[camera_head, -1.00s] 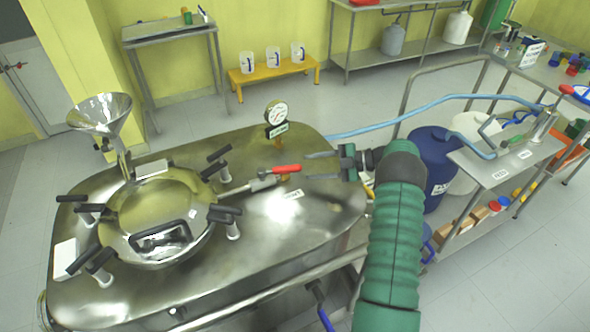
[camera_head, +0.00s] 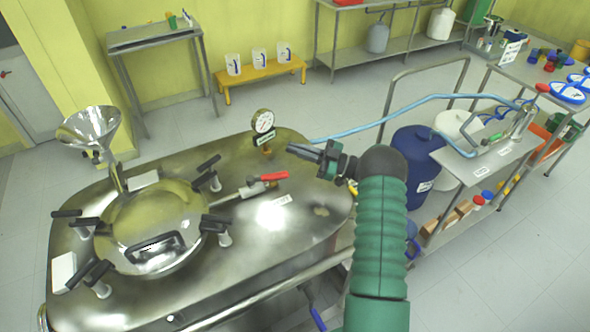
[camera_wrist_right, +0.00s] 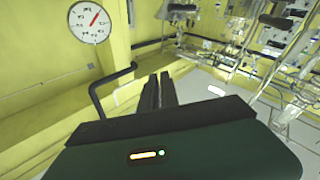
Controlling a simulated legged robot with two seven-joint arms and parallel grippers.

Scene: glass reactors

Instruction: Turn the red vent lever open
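The red vent lever (camera_head: 273,176) sits on a small metal valve on top of the steel reactor lid (camera_head: 310,225), its handle pointing right. A white label (camera_head: 283,200) lies just in front of it. My right gripper (camera_head: 292,149) is above and slightly right of the lever, apart from it, with fingers pointing left. Its fingers lie together with nothing visible between them; they also show in the right wrist view (camera_wrist_right: 160,78). The lever is not seen in the right wrist view. My left gripper is not in view.
A pressure gauge (camera_head: 263,122) stands on the lid close behind the lever, left of my right gripper. The round hatch (camera_head: 150,215) with black clamp handles and a metal funnel (camera_head: 90,125) are left. A blue drum (camera_head: 412,160) and a cart stand right.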

